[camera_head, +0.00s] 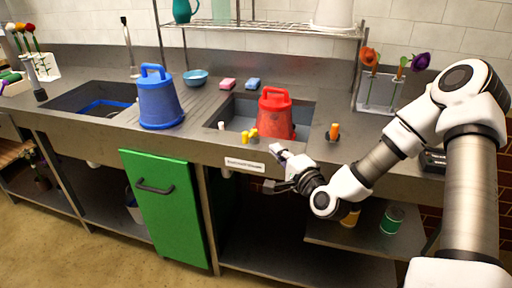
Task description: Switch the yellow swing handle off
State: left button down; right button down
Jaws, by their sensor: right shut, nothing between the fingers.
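A small yellow handle (246,137) stands at the front rim of the right sink, just left of the red bucket. At this size I cannot tell which way it is swung. My right gripper (275,170) is in front of the counter's front edge, below and to the right of the yellow handle and apart from it. It is shut with nothing in it. My left gripper is out of view.
A red bucket (276,115) stands at the right sink, close to the handle. A white knob (221,126) is to its left and an orange-topped piece (334,131) to its right. A blue bucket (158,99) stands farther left. A green door (168,203) hangs below the counter.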

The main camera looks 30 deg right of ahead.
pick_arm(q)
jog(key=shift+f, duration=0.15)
pick_arm(e)
jog(key=w, duration=0.2)
jog(key=w+a, duration=0.1)
jog(key=w, duration=0.1)
jog(key=w+a, duration=0.1)
jog(key=w, duration=0.2)
jog(key=shift+w, duration=0.1)
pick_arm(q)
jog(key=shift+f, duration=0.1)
